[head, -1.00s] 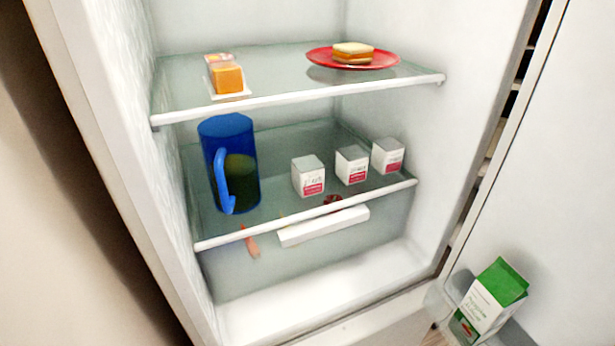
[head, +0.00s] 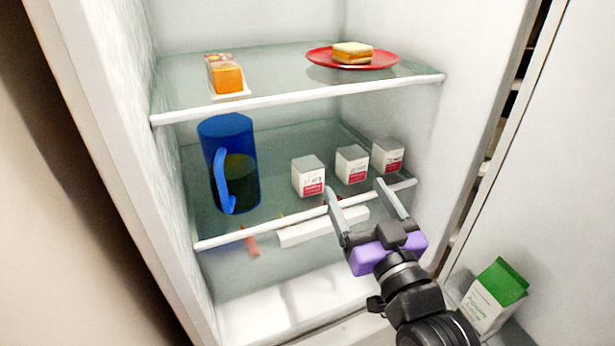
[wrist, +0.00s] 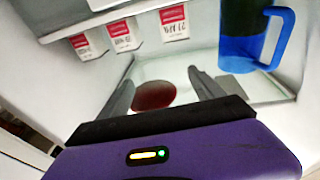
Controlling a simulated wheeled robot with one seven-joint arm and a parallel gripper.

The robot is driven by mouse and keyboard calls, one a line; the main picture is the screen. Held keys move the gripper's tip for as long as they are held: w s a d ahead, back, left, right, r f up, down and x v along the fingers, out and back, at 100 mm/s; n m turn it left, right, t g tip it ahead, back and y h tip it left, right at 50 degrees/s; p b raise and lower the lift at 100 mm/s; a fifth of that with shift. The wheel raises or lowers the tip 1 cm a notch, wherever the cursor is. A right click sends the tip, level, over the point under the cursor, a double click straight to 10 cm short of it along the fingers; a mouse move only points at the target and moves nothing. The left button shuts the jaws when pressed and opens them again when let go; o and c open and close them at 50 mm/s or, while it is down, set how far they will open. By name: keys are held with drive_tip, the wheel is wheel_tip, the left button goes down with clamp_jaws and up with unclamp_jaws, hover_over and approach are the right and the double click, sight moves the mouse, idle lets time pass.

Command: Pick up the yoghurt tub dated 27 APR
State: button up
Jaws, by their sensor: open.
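Three white tubs with red label bands stand in a row on the lower glass shelf. The left tub (head: 308,176), nearest the jug, appears in the wrist view (wrist: 174,24) with a date that seems to read 27 APR. The dates on the middle tub (head: 352,164) and right tub (head: 387,156) are too blurred to read surely. My gripper (head: 356,187) is open and empty, at the shelf's front edge, in front of the middle and right tubs and right of the left tub. Its fingers also show in the wrist view (wrist: 160,78).
A blue jug (head: 217,134) stands left of the tubs. The upper shelf (head: 290,97) holds an orange item (head: 228,77) and a red plate (head: 393,60) with a sandwich (head: 352,51). A green-topped carton (head: 497,290) stands in the door at lower right.

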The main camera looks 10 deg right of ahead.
sight(311, 168)
drive_tip(key=w+a+r+g, duration=0.1)
drive_tip(key=w+a+r, duration=0.1)
drive_tip(key=w+r, duration=0.3)
drive_tip(key=f+g, duration=0.1)
drive_tip(key=f, duration=0.1)
drive_tip(key=w+a+f+n+g+y, duration=0.1)
drive_tip(key=f, duration=0.1)
drive_tip(key=f+g, duration=0.1)
drive_tip(key=f, duration=0.2)
drive_tip(key=shift+w+a+n, duration=0.3)
drive_tip(key=shift+w+a, duration=0.1)
drive_tip(key=shift+x, duration=0.85)
drive_tip(key=w, duration=0.1)
drive_tip(key=w+a, duration=0.1)
drive_tip(key=w, duration=0.1)
drive_tip(key=w+a, duration=0.1)
drive_tip(key=shift+w+r+p, duration=0.25)
drive_tip(key=shift+w+p, duration=0.05)
drive_tip(key=shift+p, duration=0.05)
drive_tip(key=shift+w+a+f, duration=0.1)
drive_tip(key=shift+w+a, duration=0.05)
drive_tip(key=shift+w, duration=0.35)
drive_tip(key=c, duration=1.5)
